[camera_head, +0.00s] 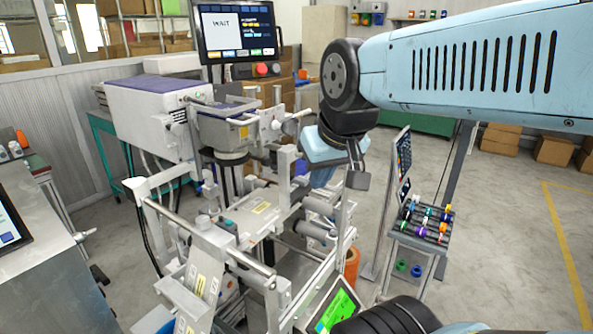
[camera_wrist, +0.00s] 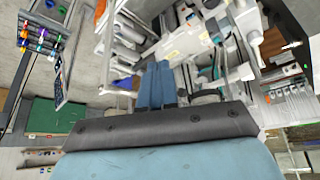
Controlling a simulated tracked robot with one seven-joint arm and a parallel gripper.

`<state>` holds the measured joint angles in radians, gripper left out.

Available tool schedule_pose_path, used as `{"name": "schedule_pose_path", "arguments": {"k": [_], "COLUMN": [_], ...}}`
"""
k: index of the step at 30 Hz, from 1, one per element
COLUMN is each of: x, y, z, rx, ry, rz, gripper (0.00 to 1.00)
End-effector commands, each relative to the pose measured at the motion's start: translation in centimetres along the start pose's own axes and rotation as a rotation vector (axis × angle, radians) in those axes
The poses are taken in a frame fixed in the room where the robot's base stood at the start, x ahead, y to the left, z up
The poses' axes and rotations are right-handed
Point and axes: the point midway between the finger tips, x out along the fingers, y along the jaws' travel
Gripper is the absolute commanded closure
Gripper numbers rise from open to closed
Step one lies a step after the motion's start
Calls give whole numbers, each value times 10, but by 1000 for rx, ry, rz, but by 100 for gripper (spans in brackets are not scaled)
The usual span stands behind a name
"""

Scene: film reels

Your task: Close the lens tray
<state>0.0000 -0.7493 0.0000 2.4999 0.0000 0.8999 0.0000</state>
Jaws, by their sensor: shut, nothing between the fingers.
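My gripper (camera_wrist: 157,68) shows in the wrist view as two blue fingers side by side with no gap and nothing between them. In the head view my gripper (camera_head: 321,176) hangs pointing down, right of the machine's upper head, above the frame and rollers. The machine's upper head (camera_head: 225,124) is a grey block with a purple top and a bar handle, set against a white housing (camera_head: 160,108). I cannot tell for certain which part is the lens tray, or how far open it is. Contact between gripper and machine cannot be made out.
A screen reading WAIT (camera_head: 237,32) stands above the machine, with a red button below. Metal rails and rollers (camera_head: 318,208) lie under my gripper. A small rack of coloured reels (camera_head: 425,222) stands to the right. Open floor (camera_head: 500,240) lies beyond it.

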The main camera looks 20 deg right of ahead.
Motion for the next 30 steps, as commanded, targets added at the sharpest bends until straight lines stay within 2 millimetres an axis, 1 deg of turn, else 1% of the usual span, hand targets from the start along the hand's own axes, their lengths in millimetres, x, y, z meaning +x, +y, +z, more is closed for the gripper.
{"name": "schedule_pose_path", "arguments": {"k": [11, 14, 16, 20, 26, 30], "x": [0, 0, 3, 12, 33, 51], "y": [0, 1, 3, 12, 36, 58], "z": [0, -4, -11, -31, -70, -96], "rx": [2, 40, 112, 337, 802, 1132], "ry": [0, -5, -15, -48, -114, -157], "rz": [0, -5, -12, -31, -46, -38], "gripper": [100, 100, 100, 100, 100, 100]}}
